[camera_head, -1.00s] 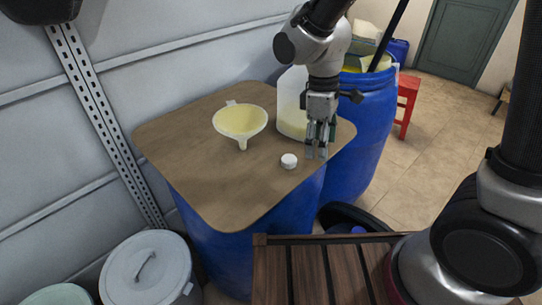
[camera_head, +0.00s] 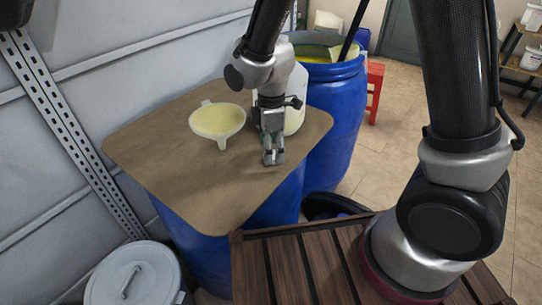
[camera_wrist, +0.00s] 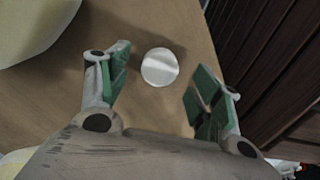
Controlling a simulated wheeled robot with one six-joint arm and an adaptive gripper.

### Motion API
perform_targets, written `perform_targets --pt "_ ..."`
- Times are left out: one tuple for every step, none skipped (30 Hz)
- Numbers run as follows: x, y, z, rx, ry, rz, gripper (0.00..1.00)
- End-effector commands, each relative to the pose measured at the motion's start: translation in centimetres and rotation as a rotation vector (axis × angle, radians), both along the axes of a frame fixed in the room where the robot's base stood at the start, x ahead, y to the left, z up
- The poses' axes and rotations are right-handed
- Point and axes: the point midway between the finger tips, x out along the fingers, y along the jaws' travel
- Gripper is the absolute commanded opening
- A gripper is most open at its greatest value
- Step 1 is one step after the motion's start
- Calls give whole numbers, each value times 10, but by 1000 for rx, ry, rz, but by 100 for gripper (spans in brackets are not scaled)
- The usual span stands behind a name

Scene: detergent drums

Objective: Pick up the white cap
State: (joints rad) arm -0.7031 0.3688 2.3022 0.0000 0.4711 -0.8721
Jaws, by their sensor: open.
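The white cap (camera_wrist: 160,67) lies on the brown board in the wrist view, seen as a round white disc. It sits between and a little beyond the two fingertips of my gripper (camera_wrist: 157,85), and no contact shows. In the head view my gripper (camera_head: 273,158) points down over the board near its right side and hides the cap. The fingers are apart and hold nothing.
The brown board (camera_head: 170,165) lies on a blue drum. A pale yellow funnel (camera_head: 217,121) is left of my gripper, and a whitish jug (camera_head: 295,112) stands behind it. Another blue drum (camera_head: 335,120) is at the right. The board's front left is clear.

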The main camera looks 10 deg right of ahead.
Motion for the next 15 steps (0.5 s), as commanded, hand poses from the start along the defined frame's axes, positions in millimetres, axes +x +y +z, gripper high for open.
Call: perform_targets --pt "0 0 -8 -2 2 0 65" --pt "0 0 -11 -2 2 0 65" --pt "0 0 -14 -1 1 0 65" --pt "0 0 -16 -1 1 0 65" --pt "0 0 -17 -1 1 0 65" --pt "0 0 -18 0 1 0 65" --pt "0 0 -18 0 0 0 65" --pt "0 0 -18 0 0 0 65" --pt "0 0 -18 0 0 -1 65" --pt "0 0 -18 0 0 -1 65" --pt "0 0 -18 0 0 -1 65" --pt "0 0 -18 0 0 -1 61" --pt "0 0 -18 0 0 -1 56" --pt "0 0 -18 0 0 -1 52" --pt "0 0 -18 0 0 -1 47"
